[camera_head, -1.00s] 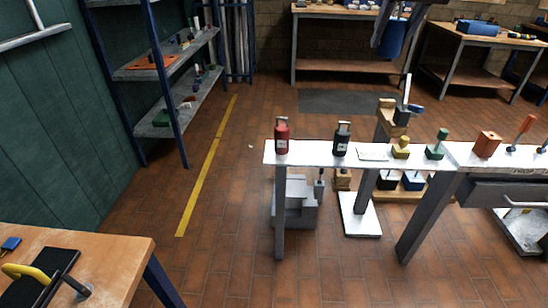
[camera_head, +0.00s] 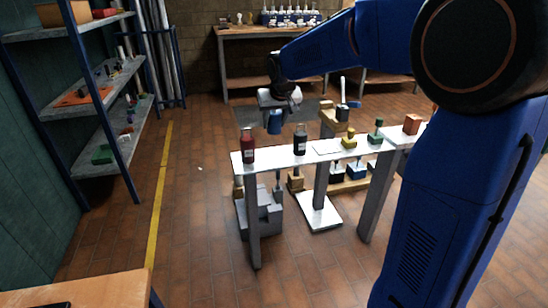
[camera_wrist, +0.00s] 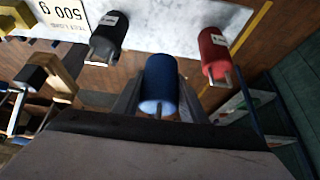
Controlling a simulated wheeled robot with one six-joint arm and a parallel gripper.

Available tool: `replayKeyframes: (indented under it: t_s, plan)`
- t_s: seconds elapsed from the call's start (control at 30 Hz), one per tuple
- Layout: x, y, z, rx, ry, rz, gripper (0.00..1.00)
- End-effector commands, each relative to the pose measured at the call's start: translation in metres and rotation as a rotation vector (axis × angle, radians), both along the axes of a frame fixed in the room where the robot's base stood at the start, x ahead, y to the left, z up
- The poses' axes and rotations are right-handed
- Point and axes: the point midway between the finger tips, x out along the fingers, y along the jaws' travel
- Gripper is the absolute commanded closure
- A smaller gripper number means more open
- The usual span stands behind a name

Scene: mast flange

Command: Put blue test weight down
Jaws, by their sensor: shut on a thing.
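The blue test weight (camera_head: 274,121) is a blue cylinder held by my gripper (camera_head: 277,103) above the back edge of the narrow white bench top (camera_head: 272,160). In the wrist view the blue weight (camera_wrist: 159,84) sits between my two fingers, which are shut on it. A red weight (camera_head: 247,147) stands upright on the bench at the left end. A black weight (camera_head: 300,140) stands upright to its right. In the wrist view the held weight appears between the black weight (camera_wrist: 108,36) and the red weight (camera_wrist: 213,54). Whether it touches the bench is hard to tell.
A yellow weight (camera_head: 349,138) and a green one (camera_head: 376,131) stand further right. The bench stretch between red and black is clear. Shelving (camera_head: 95,100) stands at the left.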

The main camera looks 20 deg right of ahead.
Motion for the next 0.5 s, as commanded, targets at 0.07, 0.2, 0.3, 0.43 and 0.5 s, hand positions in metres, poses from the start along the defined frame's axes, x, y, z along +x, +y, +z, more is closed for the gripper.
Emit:
replayKeyframes:
  t_s: [0.07,0.2,0.3,0.43,0.5]
  plan:
    - [0.002,0.0,-0.01,0.0,0.001,0.0,0.91]
    - [0.002,0.0,-0.033,0.0,0.002,0.0,0.91]
    - [0.002,0.0,-0.05,0.0,0.002,0.0,0.91]
    - [0.001,0.0,-0.063,0.001,0.001,0.0,0.91]
    - [0.002,0.0,-0.067,0.001,0.0,0.0,0.91]
